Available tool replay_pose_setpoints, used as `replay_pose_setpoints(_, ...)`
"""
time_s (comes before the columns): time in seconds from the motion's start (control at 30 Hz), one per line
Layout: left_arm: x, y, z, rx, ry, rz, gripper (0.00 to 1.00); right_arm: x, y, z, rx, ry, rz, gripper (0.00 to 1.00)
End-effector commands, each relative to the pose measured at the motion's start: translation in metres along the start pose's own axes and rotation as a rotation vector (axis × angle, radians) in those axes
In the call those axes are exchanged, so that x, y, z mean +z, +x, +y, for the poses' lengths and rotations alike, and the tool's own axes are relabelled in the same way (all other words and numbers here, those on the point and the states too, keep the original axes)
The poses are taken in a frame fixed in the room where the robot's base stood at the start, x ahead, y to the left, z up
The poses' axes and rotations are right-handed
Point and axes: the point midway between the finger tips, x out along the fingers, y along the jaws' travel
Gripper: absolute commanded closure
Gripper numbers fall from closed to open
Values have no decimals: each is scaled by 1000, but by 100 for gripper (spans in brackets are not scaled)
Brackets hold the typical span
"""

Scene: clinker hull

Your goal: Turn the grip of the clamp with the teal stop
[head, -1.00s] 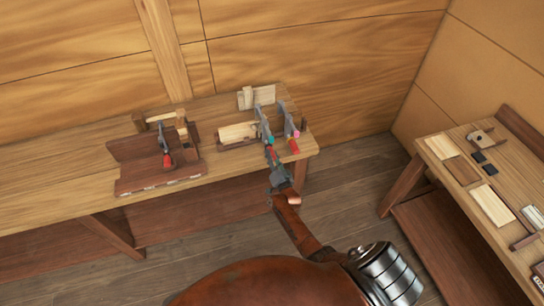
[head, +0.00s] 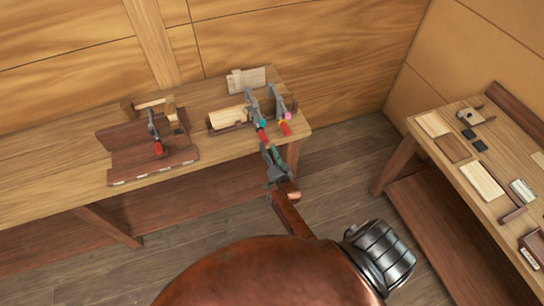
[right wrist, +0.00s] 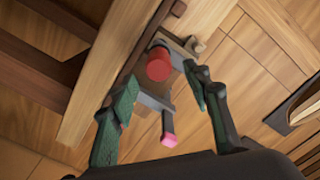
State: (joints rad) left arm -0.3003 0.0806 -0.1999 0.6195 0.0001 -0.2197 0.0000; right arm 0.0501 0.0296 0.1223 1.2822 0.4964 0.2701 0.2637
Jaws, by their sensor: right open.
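The clamp with the teal stop (head: 263,124) stands near the right end of the long bench, its red grip (head: 262,138) hanging towards me. My right gripper (head: 271,152) is open and empty just in front of and below this grip. In the right wrist view a red grip (right wrist: 159,65) lies ahead of the open green-padded fingers (right wrist: 157,103), and I see no contact. The teal stop cannot be told from the finger there. A neighbouring clamp with a pink stop (head: 288,116) stands to the right; its stop also shows in the right wrist view (right wrist: 168,140). My left gripper is out of view.
Another red-gripped clamp (head: 157,146) is on a dark wooden fixture (head: 180,157) at the left of the bench. A pale block (head: 228,115) lies left of the teal-stop clamp. A second bench (head: 452,177) with wooden pieces stands at the right, across open floor (head: 340,165).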

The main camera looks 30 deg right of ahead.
Motion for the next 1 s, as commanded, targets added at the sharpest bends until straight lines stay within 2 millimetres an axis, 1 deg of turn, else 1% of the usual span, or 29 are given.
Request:
replay_pose_setpoints(0.03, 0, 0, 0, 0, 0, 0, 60, 0, -12, 1, 1, 1, 0, 56)
replay_pose_setpoints(0.13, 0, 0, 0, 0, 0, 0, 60, 0, -30, 0, 0, 0, 1, 56)
replay_pose_setpoints(0.2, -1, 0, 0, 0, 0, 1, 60, 0, -40, 0, -1, -1, 0, 56)
replay_pose_setpoints(0.33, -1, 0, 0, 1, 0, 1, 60, 0, -52, 0, -1, 1, 1, 56)
replay_pose_setpoints(0.5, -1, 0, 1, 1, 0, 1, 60, -1, -57, -1, -2, 1, 2, 56)
replay_pose_setpoints(1.0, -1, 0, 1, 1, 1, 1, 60, -1, -57, -1, -2, 0, 1, 56)
